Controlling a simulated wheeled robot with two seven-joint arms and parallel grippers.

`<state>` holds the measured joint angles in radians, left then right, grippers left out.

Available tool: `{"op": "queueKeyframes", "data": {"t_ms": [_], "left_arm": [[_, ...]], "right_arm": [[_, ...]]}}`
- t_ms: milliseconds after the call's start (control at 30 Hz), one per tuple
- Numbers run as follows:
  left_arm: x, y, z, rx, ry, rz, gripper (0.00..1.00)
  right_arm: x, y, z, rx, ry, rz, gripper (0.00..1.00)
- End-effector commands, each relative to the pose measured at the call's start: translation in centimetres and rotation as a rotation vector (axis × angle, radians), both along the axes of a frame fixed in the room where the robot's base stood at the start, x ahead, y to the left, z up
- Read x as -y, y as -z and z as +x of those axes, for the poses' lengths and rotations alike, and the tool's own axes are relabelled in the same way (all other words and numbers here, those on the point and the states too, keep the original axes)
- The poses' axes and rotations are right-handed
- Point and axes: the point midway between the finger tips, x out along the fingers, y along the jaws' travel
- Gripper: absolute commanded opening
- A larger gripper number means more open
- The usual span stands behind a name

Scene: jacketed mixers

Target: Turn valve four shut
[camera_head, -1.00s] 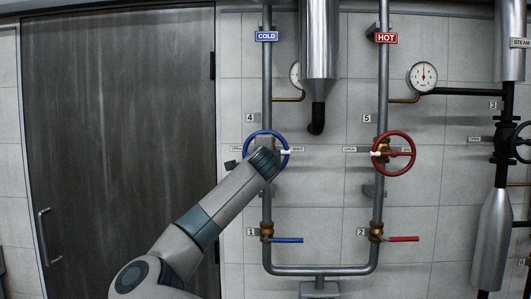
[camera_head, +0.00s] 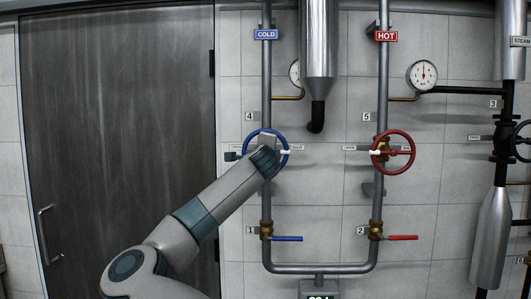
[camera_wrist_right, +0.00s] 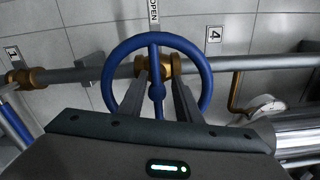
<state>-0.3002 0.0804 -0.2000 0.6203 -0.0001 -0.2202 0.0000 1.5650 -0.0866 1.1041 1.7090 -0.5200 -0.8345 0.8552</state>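Valve four is a blue handwheel (camera_head: 288,160) on the COLD pipe, with a "4" plate (camera_head: 250,116) above it. A white mark (camera_head: 285,152) on the wheel's right side faces the SHUT label (camera_head: 298,148). In the right wrist view the blue wheel (camera_wrist_right: 206,80) fills the middle. My right gripper (camera_wrist_right: 159,78) is at the wheel, its fingers on either side of one spoke, with gaps showing beside the spoke. It looks open. In the head view my arm hides the fingers and part of the wheel. My left gripper is not in view.
A red handwheel (camera_head: 410,160), valve five, sits to the right on the HOT pipe. Lever valves with a blue handle (camera_head: 288,239) and a red handle (camera_head: 404,238) are below. A steel cylinder (camera_head: 320,40) hangs between the pipes. A dark door (camera_head: 110,110) is at left.

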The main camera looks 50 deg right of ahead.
Motion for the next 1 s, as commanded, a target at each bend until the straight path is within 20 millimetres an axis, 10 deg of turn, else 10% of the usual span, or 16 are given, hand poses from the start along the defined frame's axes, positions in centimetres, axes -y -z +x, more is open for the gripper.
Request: {"op": "queueKeyframes", "data": {"t_ms": [467, 1000], "left_arm": [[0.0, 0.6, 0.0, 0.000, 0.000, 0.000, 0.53], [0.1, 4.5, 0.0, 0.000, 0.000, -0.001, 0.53]], "right_arm": [[-0.8, 0.5, -0.5, -0.008, 0.000, 0.002, 0.30], [-8.1, 0.7, -6.3, -0.003, -0.001, 0.001, 0.30]]}}
